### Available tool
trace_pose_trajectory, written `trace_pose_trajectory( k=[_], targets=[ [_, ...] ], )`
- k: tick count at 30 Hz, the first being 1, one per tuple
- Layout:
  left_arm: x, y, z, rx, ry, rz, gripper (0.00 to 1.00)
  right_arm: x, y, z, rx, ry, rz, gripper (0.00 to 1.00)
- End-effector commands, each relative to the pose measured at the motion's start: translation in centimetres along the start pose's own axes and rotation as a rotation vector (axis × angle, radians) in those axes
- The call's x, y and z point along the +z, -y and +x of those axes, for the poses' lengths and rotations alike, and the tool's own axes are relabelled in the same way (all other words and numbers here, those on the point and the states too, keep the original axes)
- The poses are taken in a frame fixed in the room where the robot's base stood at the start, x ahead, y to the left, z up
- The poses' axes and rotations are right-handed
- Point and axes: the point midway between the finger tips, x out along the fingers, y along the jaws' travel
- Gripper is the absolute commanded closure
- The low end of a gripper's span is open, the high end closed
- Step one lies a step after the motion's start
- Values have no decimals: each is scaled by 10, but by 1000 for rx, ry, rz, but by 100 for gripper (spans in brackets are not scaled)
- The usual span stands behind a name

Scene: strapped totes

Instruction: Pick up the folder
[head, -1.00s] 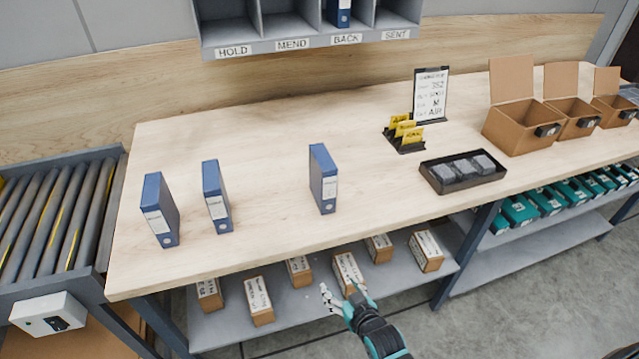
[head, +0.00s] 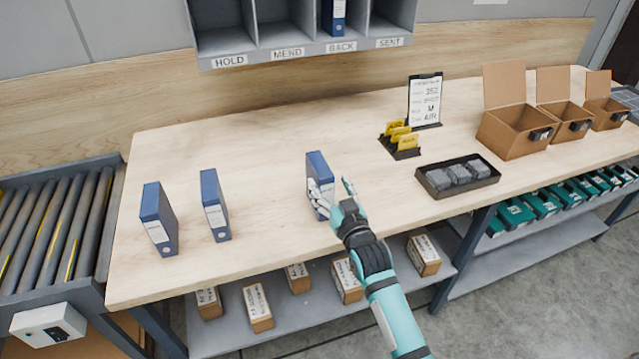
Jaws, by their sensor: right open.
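Three blue folders stand upright on the wooden table. One folder (head: 158,220) is at the far left, a second folder (head: 215,206) is just right of it, and a third folder (head: 317,166) stands near the middle. My right gripper (head: 333,190) is open at the third folder's front, one finger in front of its label side and the other to its right. The hand hides part of that folder's lower front. I cannot tell whether the fingers touch it. My left gripper is not in view.
A shelf (head: 229,63) labelled HOLD, MEND, BACK and SENT hangs behind; a blue folder (head: 334,16) stands in BACK. A black tray (head: 428,186), yellow cards (head: 401,137) and open cardboard boxes (head: 508,130) are to the right. A roller conveyor (head: 45,225) is at left.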

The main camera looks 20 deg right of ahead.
Motion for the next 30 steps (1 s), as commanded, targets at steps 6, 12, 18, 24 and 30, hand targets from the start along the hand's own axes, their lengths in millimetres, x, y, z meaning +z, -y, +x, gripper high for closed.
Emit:
trace_pose_trajectory(
  k=[6,12,18,24,30],
  targets=[
    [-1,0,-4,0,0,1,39,0,1,15,0,0,1,35],
    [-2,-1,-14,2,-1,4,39,1,5,40,0,1,0,35],
    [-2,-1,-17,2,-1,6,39,4,6,61,0,-1,-1,35],
    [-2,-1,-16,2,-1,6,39,5,5,64,0,0,-1,35],
    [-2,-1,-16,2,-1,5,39,5,6,63,0,0,-1,52]
  ],
)
